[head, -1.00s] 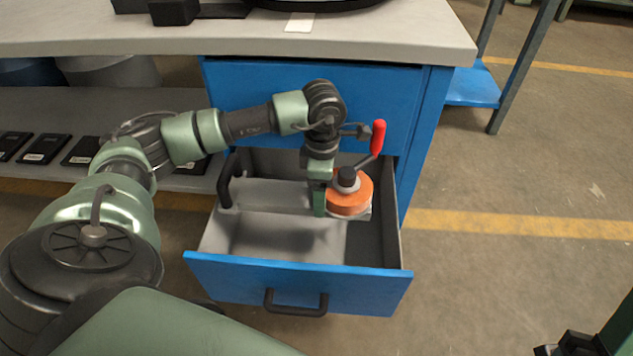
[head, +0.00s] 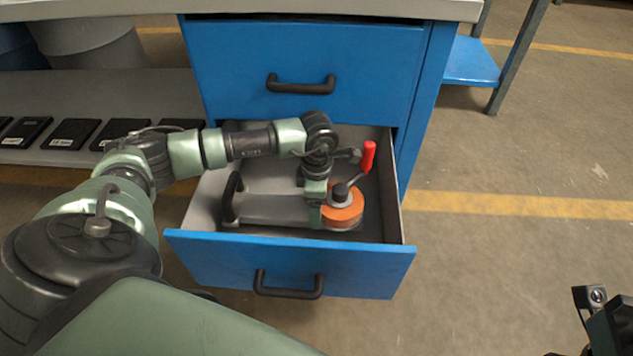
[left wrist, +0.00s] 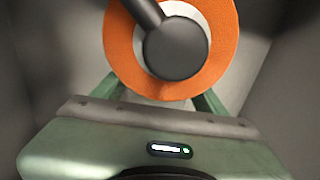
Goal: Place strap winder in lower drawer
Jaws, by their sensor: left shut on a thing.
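The strap winder has an orange reel (head: 342,212), a red crank grip (head: 368,157) and a grey bar (head: 275,209) with a black handle at its left end. It is inside the open lower drawer (head: 290,262), low down near the front panel. My left gripper (head: 315,214) is shut on the winder beside the reel. In the left wrist view the orange reel (left wrist: 222,45) shows beyond my green fingers, with a dark crank arm across its middle. I cannot tell if the winder touches the drawer floor. My right gripper's fingers are out of view.
The upper drawer (head: 300,60) is shut, right above and behind my left arm. A low shelf (head: 60,158) with several dark flat items lies at the left. A bench leg (head: 520,60) stands at the back right.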

